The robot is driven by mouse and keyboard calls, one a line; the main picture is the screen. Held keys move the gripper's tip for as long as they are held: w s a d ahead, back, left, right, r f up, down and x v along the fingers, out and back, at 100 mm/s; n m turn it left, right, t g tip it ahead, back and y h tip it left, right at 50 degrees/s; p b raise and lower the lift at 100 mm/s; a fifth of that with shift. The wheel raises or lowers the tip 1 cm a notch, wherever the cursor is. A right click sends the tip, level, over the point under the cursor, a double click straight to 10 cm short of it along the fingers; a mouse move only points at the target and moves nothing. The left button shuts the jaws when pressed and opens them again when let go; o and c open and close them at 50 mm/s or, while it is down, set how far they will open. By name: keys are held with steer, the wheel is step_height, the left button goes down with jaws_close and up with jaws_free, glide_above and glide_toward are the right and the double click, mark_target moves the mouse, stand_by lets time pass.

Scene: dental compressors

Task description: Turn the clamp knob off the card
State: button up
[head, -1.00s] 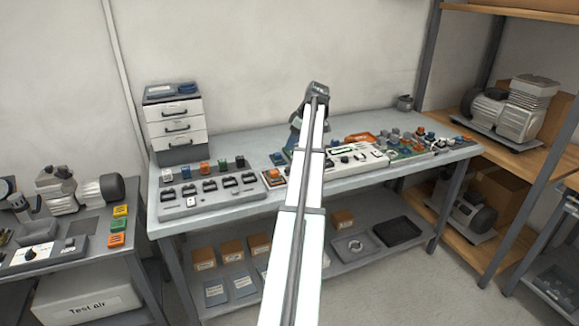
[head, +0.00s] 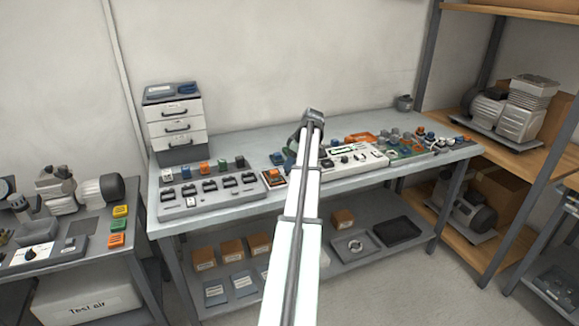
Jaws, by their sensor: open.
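My arm reaches up over the bench, and its wrist end has my gripper (head: 293,147) low behind it, mostly hidden by the arm. My gripper is open; its fingertips cannot be made out. It is over the back middle of the bench, left of a white panel (head: 368,158) with small black knobs.
The grey bench (head: 240,205) also holds a drawer unit (head: 178,128), a grey rack with black handles (head: 212,195), coloured blocks and an orange tray (head: 361,138). A shelf with compressors (head: 510,110) stands right. The bench's front left strip is clear.

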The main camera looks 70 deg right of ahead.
steer(key=shift+x, duration=1.25)
jaws_close()
